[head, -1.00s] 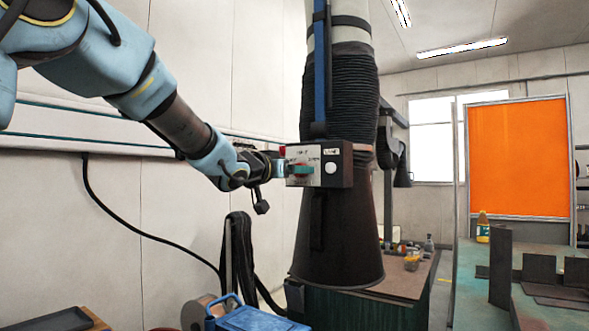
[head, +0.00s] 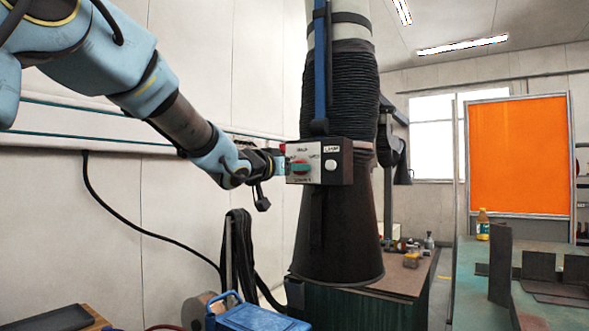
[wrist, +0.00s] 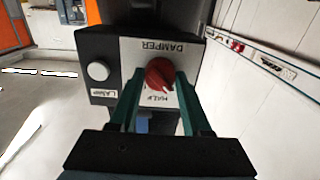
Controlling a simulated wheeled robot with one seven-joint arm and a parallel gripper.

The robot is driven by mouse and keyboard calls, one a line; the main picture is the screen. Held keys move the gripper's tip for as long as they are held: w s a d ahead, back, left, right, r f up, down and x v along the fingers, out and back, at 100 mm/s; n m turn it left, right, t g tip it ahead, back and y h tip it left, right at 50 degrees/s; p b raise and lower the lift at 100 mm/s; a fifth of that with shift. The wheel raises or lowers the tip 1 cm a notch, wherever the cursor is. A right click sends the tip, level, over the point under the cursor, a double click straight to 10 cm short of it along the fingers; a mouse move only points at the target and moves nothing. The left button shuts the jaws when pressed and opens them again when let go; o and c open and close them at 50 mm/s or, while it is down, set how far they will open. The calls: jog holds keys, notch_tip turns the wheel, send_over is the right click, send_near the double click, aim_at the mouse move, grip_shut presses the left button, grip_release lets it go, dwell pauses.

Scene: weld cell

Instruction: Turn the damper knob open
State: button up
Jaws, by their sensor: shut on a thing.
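The damper knob (wrist: 159,74) is round and red, on a white plate (wrist: 131,47) marked DAMPER and HALF, which is upside down in the wrist view. A small dark mark on the knob seems to point down and right, near HALF. The plate sits on a dark control box (head: 340,171) fixed to the extraction hood. My gripper (wrist: 158,80) has its two green fingers on either side of the knob and is shut on it. In the head view my gripper (head: 299,167) reaches the box from the left and hides part of the knob and plate.
A round white button (head: 331,165) with its own label sits on the box beside the plate. The black hood (head: 340,240) hangs below and behind the box over a bench (head: 405,285). A blue case (head: 255,318) and black hose (head: 238,250) are at lower left.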

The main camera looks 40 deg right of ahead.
jog(key=shift+m, duration=0.3)
grip_shut()
jog(key=m+b, duration=0.9)
jog(key=m, duration=0.8)
jog(key=shift+m, duration=0.3)
jog(key=o, duration=1.2)
grip_release()
